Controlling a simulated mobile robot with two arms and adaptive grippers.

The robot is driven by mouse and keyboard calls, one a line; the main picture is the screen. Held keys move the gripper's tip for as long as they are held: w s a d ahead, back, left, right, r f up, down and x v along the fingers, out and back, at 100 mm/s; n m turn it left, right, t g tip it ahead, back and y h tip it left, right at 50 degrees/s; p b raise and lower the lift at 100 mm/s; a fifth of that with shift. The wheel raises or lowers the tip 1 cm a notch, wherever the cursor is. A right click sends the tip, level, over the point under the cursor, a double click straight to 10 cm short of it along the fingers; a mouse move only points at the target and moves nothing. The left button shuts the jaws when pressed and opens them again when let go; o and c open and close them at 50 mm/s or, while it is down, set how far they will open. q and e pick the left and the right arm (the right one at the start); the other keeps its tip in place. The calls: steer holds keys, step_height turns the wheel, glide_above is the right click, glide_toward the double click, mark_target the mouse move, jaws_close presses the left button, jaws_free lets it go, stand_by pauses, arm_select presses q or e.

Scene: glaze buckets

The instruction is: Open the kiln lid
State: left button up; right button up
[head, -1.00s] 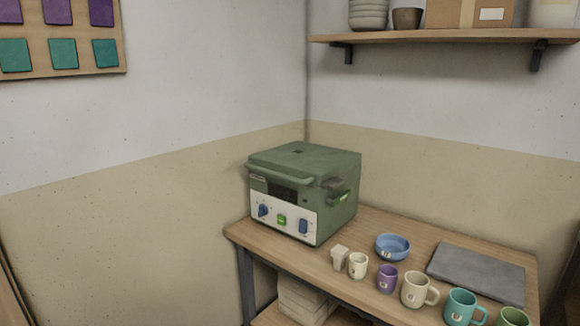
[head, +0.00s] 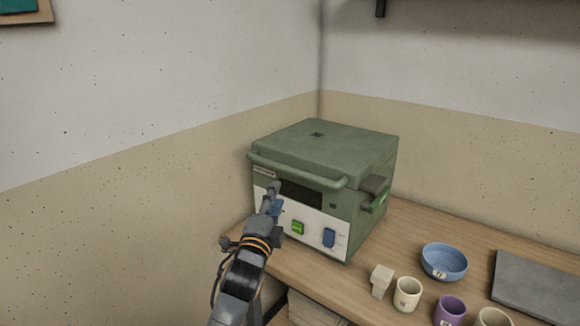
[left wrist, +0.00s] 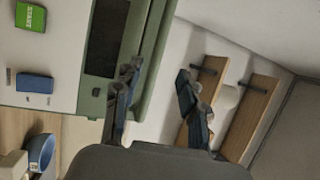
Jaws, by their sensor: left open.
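The green kiln (head: 375,212) stands on the wooden table in the corner, with its lid (head: 325,147) down. A bar handle (head: 297,170) runs along the lid's front edge. My left gripper (head: 270,195) is in front of the panel's left part, below the handle, and hides the left knob. In the left wrist view its two fingers (left wrist: 158,92) are apart with nothing between them, and the kiln front (left wrist: 75,60) appears sideways at left. My right gripper is not in view.
On the table (head: 415,225) right of the kiln are a blue bowl (head: 444,262), a small pale block (head: 381,281), a cream cup (head: 407,294), a purple cup (head: 449,311) and a grey slab (head: 540,288). Walls stand close behind the kiln.

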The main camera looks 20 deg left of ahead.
mark_target(287, 172)
arm_select(q)
steer(key=w, duration=0.2)
steer(key=w+r, duration=0.1)
steer(key=w, duration=0.2)
steer(key=shift+w+a+r, duration=0.1)
steer(key=shift+w, duration=0.05)
steer(key=w, duration=0.4)
steer(key=w+r, duration=0.1)
steer(key=w, duration=0.1)
steer(key=shift+a+p, duration=0.15)
steer(key=shift+p, duration=0.15)
steer(key=shift+w, duration=0.3)
steer(key=c, duration=0.7)
jaws_close()
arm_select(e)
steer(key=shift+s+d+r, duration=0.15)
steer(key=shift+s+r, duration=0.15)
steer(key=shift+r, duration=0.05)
